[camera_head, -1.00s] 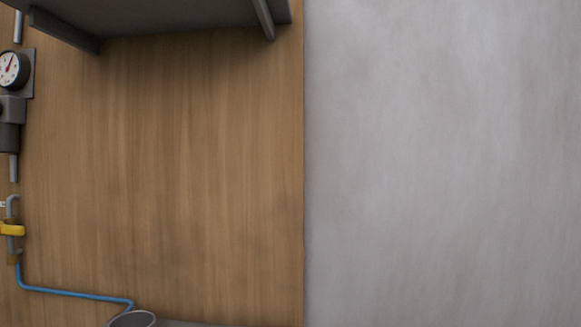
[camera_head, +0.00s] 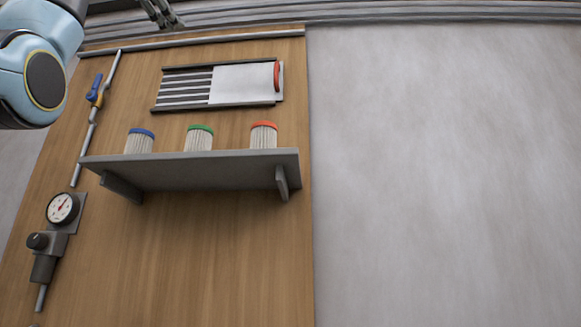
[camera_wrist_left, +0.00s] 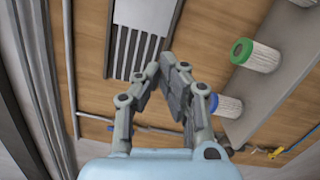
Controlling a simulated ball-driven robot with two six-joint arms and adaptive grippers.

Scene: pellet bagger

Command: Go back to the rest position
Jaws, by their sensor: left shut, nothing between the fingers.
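My left arm comes in at the top left of the head view, and part of my left gripper (camera_head: 160,12) shows at the top edge, above the wooden panel. In the left wrist view the left gripper (camera_wrist_left: 166,68) is shut, its fingertips together and nothing between them. The panel's vent and filters lie behind it there. My right gripper is in neither view.
A wooden panel (camera_head: 220,260) carries a grey shelf (camera_head: 200,171) with blue, green and red-capped filters (camera_head: 263,136). Above is a slatted vent with a white plate (camera_head: 240,84). A gauge (camera_head: 62,208) and pipe run down the left. The grey wall (camera_head: 450,180) at right is bare.

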